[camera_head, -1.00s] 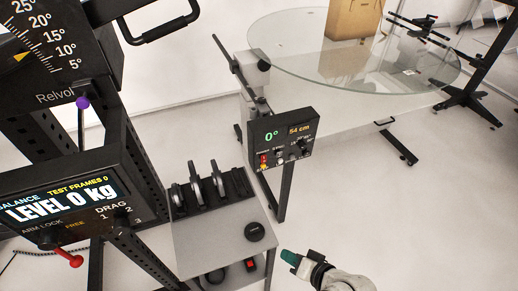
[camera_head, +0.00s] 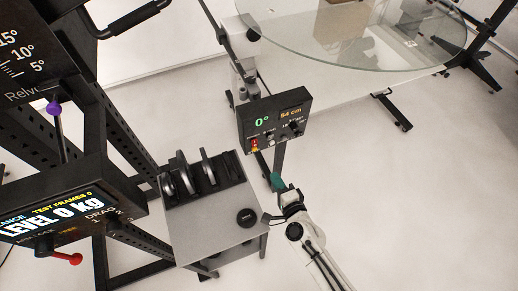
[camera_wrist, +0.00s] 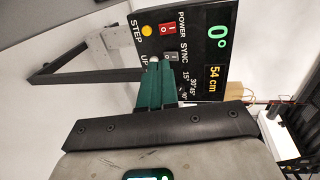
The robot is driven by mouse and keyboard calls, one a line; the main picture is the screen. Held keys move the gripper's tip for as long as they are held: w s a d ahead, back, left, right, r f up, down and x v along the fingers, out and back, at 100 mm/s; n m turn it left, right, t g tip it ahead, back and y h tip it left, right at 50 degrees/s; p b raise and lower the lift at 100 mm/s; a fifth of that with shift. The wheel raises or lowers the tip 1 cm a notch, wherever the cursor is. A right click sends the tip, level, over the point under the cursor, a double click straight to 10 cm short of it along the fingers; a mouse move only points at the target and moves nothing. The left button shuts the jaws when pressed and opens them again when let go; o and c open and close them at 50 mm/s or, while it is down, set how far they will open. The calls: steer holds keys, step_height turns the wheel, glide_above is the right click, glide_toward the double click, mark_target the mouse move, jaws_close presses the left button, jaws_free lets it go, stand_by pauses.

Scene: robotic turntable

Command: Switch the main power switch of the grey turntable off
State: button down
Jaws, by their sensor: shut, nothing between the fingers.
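The turntable's black control panel (camera_head: 275,109) stands on a post below a round glass top (camera_head: 345,48). It reads 0° and 54 cm. In the wrist view the panel (camera_wrist: 203,60) appears turned sideways. A red rocker switch (camera_wrist: 168,28) sits by the word POWER; it also shows at the panel's lower left in the head view (camera_head: 255,144). I cannot tell its position clearly. My gripper (camera_head: 276,182) has teal fingers, shut and empty, just below the panel. In the wrist view the fingertips (camera_wrist: 155,65) overlap the panel's edge and hide part of the lower controls.
A yellow STEP button (camera_wrist: 147,31) and a SYNC switch (camera_wrist: 172,57) sit close to the power switch. A grey side table (camera_head: 205,225) with black holders stands left of my arm. A black frame with a LEVEL 0 kg display (camera_head: 60,205) is farther left.

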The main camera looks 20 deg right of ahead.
steer(key=b, duration=0.3)
glide_toward(255, 143)
steer(key=w+f, duration=0.3)
steer(key=w, duration=0.2)
steer(key=shift+w+d+f+b, duration=0.2)
steer(key=shift+w+b, duration=0.2)
steer(key=shift+w, duration=0.3)
